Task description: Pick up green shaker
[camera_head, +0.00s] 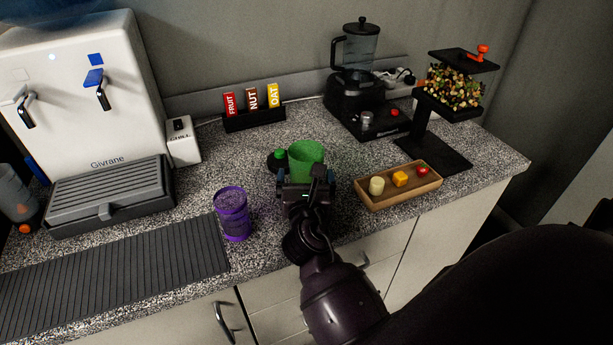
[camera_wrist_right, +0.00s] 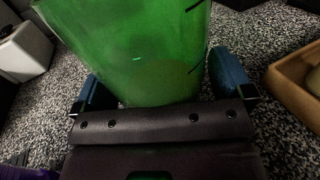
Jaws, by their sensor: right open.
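The green shaker (camera_head: 306,157) stands upright on the speckled counter in the head view, with my right gripper in front of its lower part. In the right wrist view the translucent green shaker (camera_wrist_right: 135,55) fills the middle of the picture, close to the palm. My right gripper (camera_head: 305,178) is open. Its blue fingers (camera_wrist_right: 163,88) stand to the left and right of the shaker, with a small gap visible on the left; contact on the right cannot be told. A dark round piece with a green knob (camera_head: 279,157) sits just left of the shaker. My left gripper is out of view.
A purple shaker (camera_head: 232,215) stands to the left, beside a ribbed dark mat (camera_head: 120,275). A wooden tray (camera_head: 413,193) with small food pieces lies close on the right. A bar rack (camera_head: 254,121), blender (camera_head: 358,85) and dispenser stand (camera_head: 446,153) are behind.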

